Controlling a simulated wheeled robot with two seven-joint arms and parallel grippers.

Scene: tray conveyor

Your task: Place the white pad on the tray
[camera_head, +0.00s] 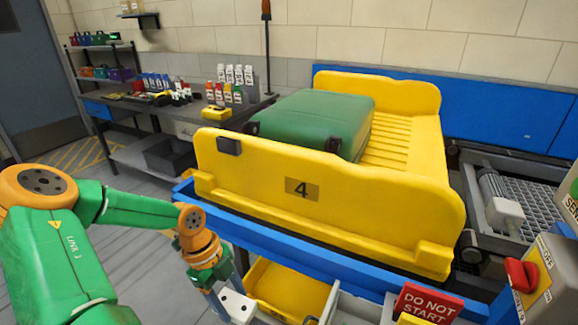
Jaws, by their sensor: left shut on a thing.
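The yellow tray (405,150), marked 4 on its near wall, sits on the blue-edged conveyor. A green suitcase (310,123) lies inside it, toward the left, and the ribbed floor to its right is bare. My left gripper (222,296) is low in front of the conveyor, below and outside the tray. It is shut on a small white piece with dark dots, which looks like the white pad (240,306). The fingertips are partly hidden. My right gripper is out of view.
A yellow bin (287,288) is under the conveyor edge. A red DO NOT START sign (428,303) and a control box with a red knob (521,274) stand at the lower right. A bench (190,112) with bottles is at the back left.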

